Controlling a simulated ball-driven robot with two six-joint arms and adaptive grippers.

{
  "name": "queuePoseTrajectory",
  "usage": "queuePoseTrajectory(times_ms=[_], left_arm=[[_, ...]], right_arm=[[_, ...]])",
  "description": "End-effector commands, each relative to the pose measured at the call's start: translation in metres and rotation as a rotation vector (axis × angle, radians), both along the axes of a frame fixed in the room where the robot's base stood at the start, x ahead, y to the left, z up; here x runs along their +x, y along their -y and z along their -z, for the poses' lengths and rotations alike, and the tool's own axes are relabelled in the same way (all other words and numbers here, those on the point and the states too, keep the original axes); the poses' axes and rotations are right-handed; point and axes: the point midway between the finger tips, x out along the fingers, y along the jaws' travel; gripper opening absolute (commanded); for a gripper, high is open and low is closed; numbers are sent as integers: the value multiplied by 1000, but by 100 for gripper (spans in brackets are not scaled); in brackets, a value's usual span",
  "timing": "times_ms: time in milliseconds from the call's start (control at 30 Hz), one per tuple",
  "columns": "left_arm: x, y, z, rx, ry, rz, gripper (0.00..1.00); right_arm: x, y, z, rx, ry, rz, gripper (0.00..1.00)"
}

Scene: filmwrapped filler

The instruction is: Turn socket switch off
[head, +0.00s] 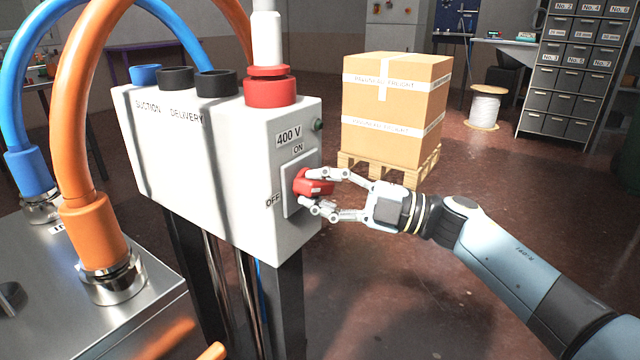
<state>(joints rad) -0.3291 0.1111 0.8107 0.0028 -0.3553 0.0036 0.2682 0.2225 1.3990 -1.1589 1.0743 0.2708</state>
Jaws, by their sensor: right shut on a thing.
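The socket switch (314,184) is a red rotary knob on a pale plate (290,205) at the right end of a white box (220,160). The plate has ON marked above the knob and OFF at its lower left. A 400 V label sits above it. My right gripper (322,190) reaches in from the right and is shut on the knob, with one finger above and one below. The fingers hide part of the knob, so its exact pointing direction is hard to tell. My left gripper is not in view.
A red socket (270,92) with a white plug (267,40) tops the box. Blue (22,100) and orange (75,120) hoses arch at left above a metal tank (50,280). A carton (395,108) stands on a pallet (415,172) behind. The floor at right is open.

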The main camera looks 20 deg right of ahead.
Motion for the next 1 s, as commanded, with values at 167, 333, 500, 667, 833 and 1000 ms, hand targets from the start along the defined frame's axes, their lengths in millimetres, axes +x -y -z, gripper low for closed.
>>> queuePoseTrajectory(times_ms=[167,333,500,667,833,1000], left_arm=[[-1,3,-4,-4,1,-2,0],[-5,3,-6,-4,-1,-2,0],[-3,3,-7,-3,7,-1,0],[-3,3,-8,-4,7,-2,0],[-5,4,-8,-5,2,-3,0],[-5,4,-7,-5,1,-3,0]], right_arm=[[-1,0,0,-121,92,-1,0],[-1,0,2,-214,165,-1,0],[-1,0,3,-282,216,-1,0],[-1,-1,3,-320,246,-1,0],[-1,-1,4,-339,261,-1,0],[-1,-1,5,-343,263,-1,0]])
